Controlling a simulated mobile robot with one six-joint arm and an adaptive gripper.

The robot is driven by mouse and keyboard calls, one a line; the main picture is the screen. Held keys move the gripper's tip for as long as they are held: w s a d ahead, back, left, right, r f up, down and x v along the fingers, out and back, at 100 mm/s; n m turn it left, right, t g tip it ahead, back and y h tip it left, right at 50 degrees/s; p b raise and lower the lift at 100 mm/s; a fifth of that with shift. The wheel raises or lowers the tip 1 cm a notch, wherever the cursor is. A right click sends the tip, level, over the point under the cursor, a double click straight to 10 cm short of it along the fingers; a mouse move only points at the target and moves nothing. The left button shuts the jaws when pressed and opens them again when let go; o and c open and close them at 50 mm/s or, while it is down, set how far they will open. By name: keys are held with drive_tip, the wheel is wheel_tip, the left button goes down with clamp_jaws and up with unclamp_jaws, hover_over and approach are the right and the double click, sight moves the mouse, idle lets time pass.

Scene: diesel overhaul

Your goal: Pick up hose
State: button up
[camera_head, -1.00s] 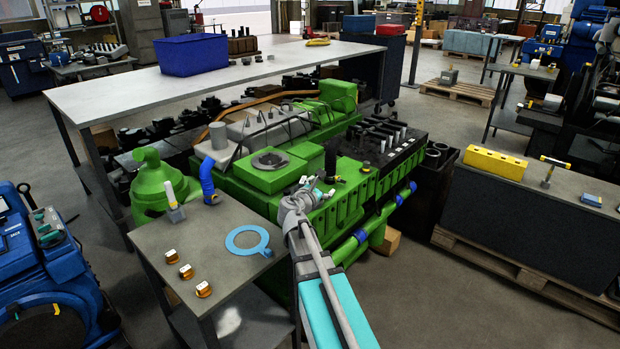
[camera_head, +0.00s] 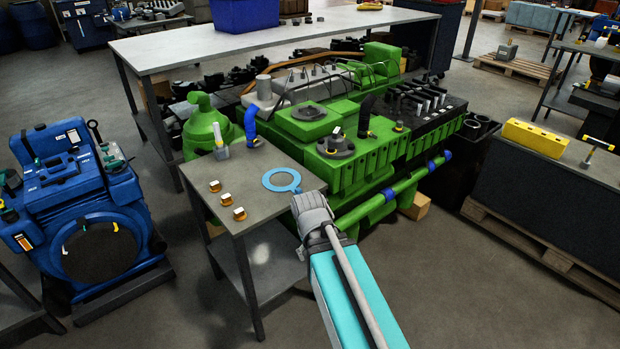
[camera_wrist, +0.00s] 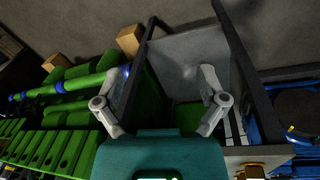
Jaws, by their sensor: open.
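A short bent blue hose (camera_head: 251,123) stands at the back corner of the small grey side table (camera_head: 240,193), beside the green engine. It does not show in the wrist view. My gripper (camera_wrist: 163,80) is open and empty in the wrist view, with its two fingers wide apart. It points down past the edge of the small table, whose legs and lower shelf show between and beyond the fingers.
A flat blue ring (camera_head: 282,180), several brass-coloured pieces (camera_head: 239,213) and a grey tool (camera_head: 220,148) are on the small table. The green engine (camera_head: 345,165) stands close behind and right. A blue machine (camera_head: 85,205) is left. Floor in front is clear.

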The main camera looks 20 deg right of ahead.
drive_tip(key=s+a+m+y, duration=0.1)
drive_tip(key=s+a, duration=0.1)
drive_tip(key=s, duration=0.1)
drive_tip(key=shift+a+g, duration=0.3)
drive_tip(key=shift+a, duration=0.05)
